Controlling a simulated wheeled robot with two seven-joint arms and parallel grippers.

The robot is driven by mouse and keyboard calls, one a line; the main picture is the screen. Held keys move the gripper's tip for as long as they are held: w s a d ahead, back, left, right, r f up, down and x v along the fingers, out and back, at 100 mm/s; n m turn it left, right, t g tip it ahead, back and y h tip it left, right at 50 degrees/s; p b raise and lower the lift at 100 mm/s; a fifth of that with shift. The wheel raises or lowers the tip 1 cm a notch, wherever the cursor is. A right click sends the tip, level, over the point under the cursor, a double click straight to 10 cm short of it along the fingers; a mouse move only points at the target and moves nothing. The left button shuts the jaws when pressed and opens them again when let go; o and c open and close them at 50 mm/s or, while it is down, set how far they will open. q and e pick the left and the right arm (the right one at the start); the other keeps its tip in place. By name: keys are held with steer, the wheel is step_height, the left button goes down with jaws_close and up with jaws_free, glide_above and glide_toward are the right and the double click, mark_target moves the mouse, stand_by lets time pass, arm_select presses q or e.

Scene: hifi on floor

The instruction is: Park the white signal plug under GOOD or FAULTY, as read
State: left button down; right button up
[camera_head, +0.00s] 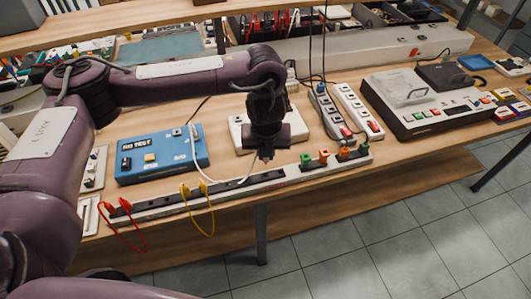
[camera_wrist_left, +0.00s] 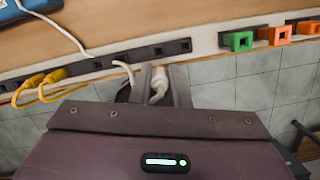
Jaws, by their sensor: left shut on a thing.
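My left gripper (camera_head: 266,154) is over the front edge of the bench, near the long socket strip (camera_head: 230,186). In the left wrist view its fingers (camera_wrist_left: 155,85) are shut on the white signal plug (camera_wrist_left: 158,84), just in front of the strip and apart from it. A white cable (camera_head: 195,155) hangs from the blue tester box (camera_head: 163,155), whose dark display seems to read "NO TEST". The plug is not clear in the head view. No GOOD or FAULTY marking can be read. My right gripper is not in view.
Red plugs (camera_head: 118,205) and yellow plugs (camera_head: 186,191) sit at the strip's left part. Green (camera_head: 305,160) and orange (camera_head: 323,155) pieces stand at its right. White power strips (camera_head: 357,112) and a grey-and-white console (camera_head: 430,100) are further right. A shelf (camera_head: 110,25) overhangs the back.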

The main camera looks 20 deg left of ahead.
arm_select(q)
steer(key=m, duration=0.1)
steer(key=f+m, duration=0.1)
steer(key=m, duration=0.1)
steer(key=shift+w+a+f+h, duration=0.1)
steer(key=shift+w+a+h, duration=0.1)
steer(key=shift+h, duration=0.1)
steer(key=m, duration=0.2)
steer(key=shift+w+f+m, duration=0.1)
steer(key=shift+f+m, duration=0.1)
steer(key=shift+m, duration=0.1)
steer(key=shift+f, duration=0.1)
steer(key=b, duration=0.5)
glide_above(267, 174)
steer(key=shift+s+a+f, duration=0.1)
steer(key=shift+s+f, duration=0.1)
steer(key=shift+f, duration=0.95)
steer(key=shift+s+f, duration=0.2)
steer(key=shift+f, duration=0.95)
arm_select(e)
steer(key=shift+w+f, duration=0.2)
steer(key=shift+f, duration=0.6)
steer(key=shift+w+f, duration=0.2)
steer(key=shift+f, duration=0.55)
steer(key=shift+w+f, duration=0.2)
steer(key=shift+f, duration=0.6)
